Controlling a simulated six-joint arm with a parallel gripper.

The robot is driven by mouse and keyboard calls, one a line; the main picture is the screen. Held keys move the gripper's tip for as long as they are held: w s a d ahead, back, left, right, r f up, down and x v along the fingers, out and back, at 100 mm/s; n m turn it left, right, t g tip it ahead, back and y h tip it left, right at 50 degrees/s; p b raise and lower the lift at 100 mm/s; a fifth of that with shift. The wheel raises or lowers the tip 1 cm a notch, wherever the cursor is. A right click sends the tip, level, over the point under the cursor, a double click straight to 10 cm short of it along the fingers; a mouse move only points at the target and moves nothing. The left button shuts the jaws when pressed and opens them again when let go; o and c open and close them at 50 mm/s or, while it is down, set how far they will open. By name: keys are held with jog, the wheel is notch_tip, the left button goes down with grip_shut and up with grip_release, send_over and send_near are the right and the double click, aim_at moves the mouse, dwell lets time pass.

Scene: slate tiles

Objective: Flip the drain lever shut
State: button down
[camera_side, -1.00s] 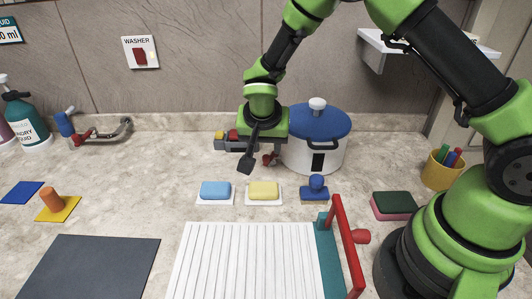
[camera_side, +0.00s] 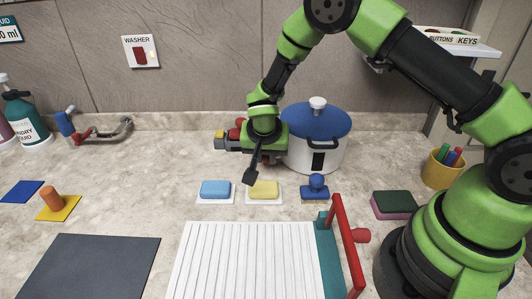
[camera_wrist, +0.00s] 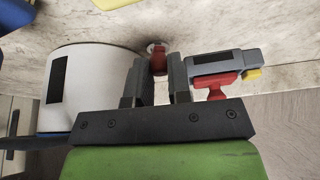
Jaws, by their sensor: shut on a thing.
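In the wrist view a small red lever (camera_wrist: 158,61) on a metal tap-like fitting lies between the two fingers of my gripper (camera_wrist: 158,75), close beside the white pot (camera_wrist: 85,85). My gripper is shut on this lever; a narrow gap seems to show at its sides. In the side view my gripper (camera_side: 250,150) is low, left of the pot with a blue lid (camera_side: 318,122), and its body hides most of the lever. The exact angle of the lever is not clear.
A grey fitting with a red handle and yellow end (camera_wrist: 228,63) lies close beside one finger. Blue (camera_side: 215,189) and yellow (camera_side: 263,189) sponges and a blue stamp (camera_side: 316,187) stand in front. A white ribbed board (camera_side: 245,262) fills the foreground.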

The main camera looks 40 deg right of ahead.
jog(key=shift+s+d+n+t, duration=0.1)
jog(key=shift+s+n+t, duration=0.2)
jog(key=shift+n, duration=0.4)
jog(key=c, duration=1.1)
grip_release()
jog(key=v, duration=1)
jog(key=shift+d, duration=0.15)
jog(key=shift+o, duration=0.2)
